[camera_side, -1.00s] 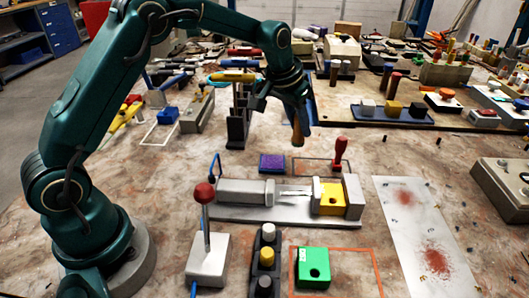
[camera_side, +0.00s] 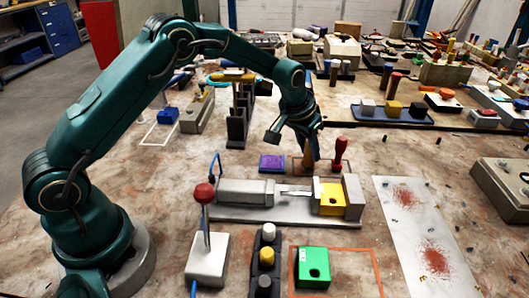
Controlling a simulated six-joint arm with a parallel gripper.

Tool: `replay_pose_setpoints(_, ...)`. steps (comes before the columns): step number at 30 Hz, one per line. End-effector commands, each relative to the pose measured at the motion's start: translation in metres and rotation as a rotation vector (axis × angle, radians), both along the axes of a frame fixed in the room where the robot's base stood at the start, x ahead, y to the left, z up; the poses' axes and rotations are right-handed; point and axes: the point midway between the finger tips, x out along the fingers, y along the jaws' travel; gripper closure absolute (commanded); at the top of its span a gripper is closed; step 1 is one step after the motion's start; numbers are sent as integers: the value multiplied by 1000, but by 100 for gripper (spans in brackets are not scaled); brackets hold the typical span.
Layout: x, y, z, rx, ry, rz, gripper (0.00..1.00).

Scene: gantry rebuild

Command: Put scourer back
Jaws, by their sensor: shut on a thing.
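My gripper (camera_side: 306,136) points down over the middle of the bench, shut on a narrow brown, wooden-looking piece (camera_side: 309,156). The piece hangs upright below the jaws, and its upper end is hidden by them. Its lower end is over or at a thin orange-red outlined rectangle (camera_side: 297,171) on the bench; I cannot tell whether it touches. A flat purple pad (camera_side: 272,162) with a dark blue edge lies just left of the outline. I cannot tell from the picture whether the held piece or the pad is the scourer.
A red-handled tool (camera_side: 340,150) stands close to the right of the held piece. A grey vise-like fixture (camera_side: 245,192) with a yellow block (camera_side: 331,198) lies in front. A dark upright rack (camera_side: 238,125) stands to the left. A speckled pale sheet (camera_side: 420,225) lies at right.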

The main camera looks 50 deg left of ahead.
Motion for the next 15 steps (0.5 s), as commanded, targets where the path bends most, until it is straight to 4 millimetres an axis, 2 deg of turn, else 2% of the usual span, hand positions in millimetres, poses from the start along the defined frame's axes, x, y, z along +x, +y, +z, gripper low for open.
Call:
replay_pose_setpoints(1, 0, 0, -1, 0, 1, 0, 60)
replay_pose_setpoints(2, 0, 0, 0, 0, 1, 0, 48)
replay_pose_setpoints(3, 0, 0, 0, 0, 1, 0, 41)
replay_pose_setpoints(15, -1, 0, 6, 0, 0, 0, 41)
